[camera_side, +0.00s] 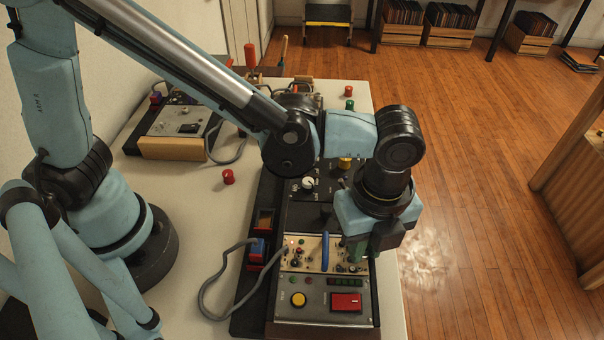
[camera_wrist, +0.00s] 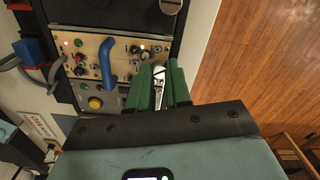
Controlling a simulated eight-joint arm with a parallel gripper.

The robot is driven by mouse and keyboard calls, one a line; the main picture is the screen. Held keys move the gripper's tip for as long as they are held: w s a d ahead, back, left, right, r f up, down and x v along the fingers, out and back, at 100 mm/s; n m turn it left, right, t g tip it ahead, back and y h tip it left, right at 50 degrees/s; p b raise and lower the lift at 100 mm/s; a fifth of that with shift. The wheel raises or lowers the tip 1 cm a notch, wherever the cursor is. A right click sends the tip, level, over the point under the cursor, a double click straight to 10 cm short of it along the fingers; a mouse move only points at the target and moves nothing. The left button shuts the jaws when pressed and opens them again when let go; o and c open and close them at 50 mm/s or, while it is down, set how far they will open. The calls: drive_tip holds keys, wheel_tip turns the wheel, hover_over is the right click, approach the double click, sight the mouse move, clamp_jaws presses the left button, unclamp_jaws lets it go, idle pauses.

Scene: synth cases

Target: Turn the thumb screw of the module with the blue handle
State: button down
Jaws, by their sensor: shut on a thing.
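The module with the blue handle is a cream panel (camera_side: 312,262) with small knobs in the side view; it also shows in the wrist view (camera_wrist: 91,47). Its blue handle (camera_side: 325,251) stands up right of centre, and curves across the panel in the wrist view (camera_wrist: 107,62). My gripper (camera_side: 357,250) is at the panel's right end, pointing down. In the wrist view its green fingers (camera_wrist: 160,72) are closed around a small silver piece, seemingly the thumb screw (camera_wrist: 158,74). The fingers hide most of it, and the side view does not show it.
Below the module is a grey panel with a yellow button (camera_side: 298,299) and a red switch (camera_side: 346,301). A grey cable (camera_side: 204,291) loops on the left. A black panel with a white knob (camera_side: 308,184) lies behind. A red knob (camera_side: 228,177) stands on the pale tabletop.

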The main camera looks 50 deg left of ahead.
drive_tip(key=shift+m, duration=0.4)
drive_tip(key=c, duration=1)
unclamp_jaws()
drive_tip(key=shift+c, duration=0.2)
wheel_tip(320, 180, up, 12)
